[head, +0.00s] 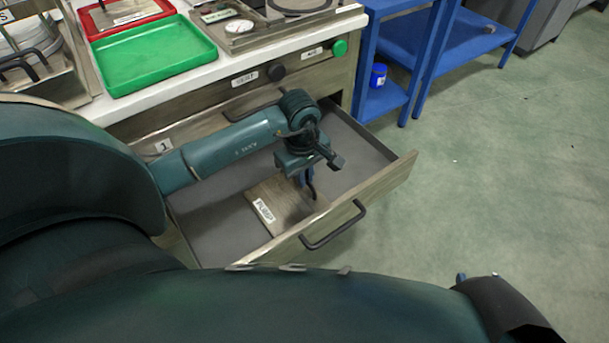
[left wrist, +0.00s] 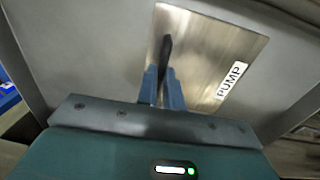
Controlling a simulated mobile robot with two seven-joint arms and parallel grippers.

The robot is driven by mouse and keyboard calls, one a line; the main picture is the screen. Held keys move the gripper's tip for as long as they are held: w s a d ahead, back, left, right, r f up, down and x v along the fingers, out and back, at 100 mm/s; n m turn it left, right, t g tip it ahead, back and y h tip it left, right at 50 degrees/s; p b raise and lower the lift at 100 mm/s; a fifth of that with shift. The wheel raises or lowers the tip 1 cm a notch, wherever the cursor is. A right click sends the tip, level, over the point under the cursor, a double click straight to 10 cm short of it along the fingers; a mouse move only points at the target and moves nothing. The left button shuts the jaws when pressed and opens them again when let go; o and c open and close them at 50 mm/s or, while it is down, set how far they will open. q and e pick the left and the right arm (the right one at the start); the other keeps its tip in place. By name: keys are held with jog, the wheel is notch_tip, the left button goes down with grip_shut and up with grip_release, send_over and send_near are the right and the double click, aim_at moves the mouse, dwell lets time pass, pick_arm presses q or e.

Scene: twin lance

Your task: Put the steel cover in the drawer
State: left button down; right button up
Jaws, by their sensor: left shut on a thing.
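The steel cover (head: 284,203) is a flat square plate with a white label and a dark upright handle. It is inside the open drawer (head: 358,188), toward the front panel. In the left wrist view the cover (left wrist: 205,60) shows brushed metal and the label reads PUMP. My left gripper (head: 308,184) is over the cover, and its blue fingers (left wrist: 163,88) are shut on the dark handle. I cannot tell whether the cover rests on the drawer floor or is slightly above it.
The drawer's front panel has a black bar handle (head: 333,227). Above stands a white counter with a green tray (head: 155,54) and a red tray (head: 122,14). A blue shelf frame (head: 410,60) holding a blue cup (head: 378,75) stands behind. The floor at right is clear.

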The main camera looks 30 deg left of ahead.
pick_arm(q)
jog(key=c, duration=1.5)
grip_release()
jog(key=shift+c, duration=0.2)
